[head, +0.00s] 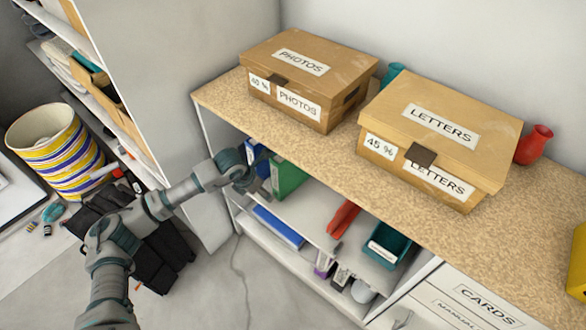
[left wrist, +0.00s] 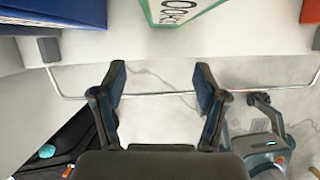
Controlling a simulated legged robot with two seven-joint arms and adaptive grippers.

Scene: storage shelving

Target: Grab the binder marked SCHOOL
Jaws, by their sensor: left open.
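No label reading SCHOOL is legible in either view. A green binder (head: 287,178) stands in the upper shelf compartment beside a blue binder (head: 256,157). In the left wrist view the green binder (left wrist: 186,12) shows part of a white label, with letters like OOK. The blue binder (left wrist: 55,12) is at the upper left there. My left gripper (head: 247,172) is at the shelf's front, by these binders. In the wrist view its two fingers (left wrist: 161,84) are apart with nothing between them. A grey, jointed part of my own at lower right may be my right gripper (left wrist: 262,112).
Another blue item (head: 278,227) lies on the lower shelf. A red item (head: 342,218) and a teal bin (head: 386,246) are to the right. Boxes marked PHOTOS (head: 308,75) and LETTERS (head: 440,125) stand on the speckled countertop (head: 350,160). A striped basket (head: 55,150) is at left.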

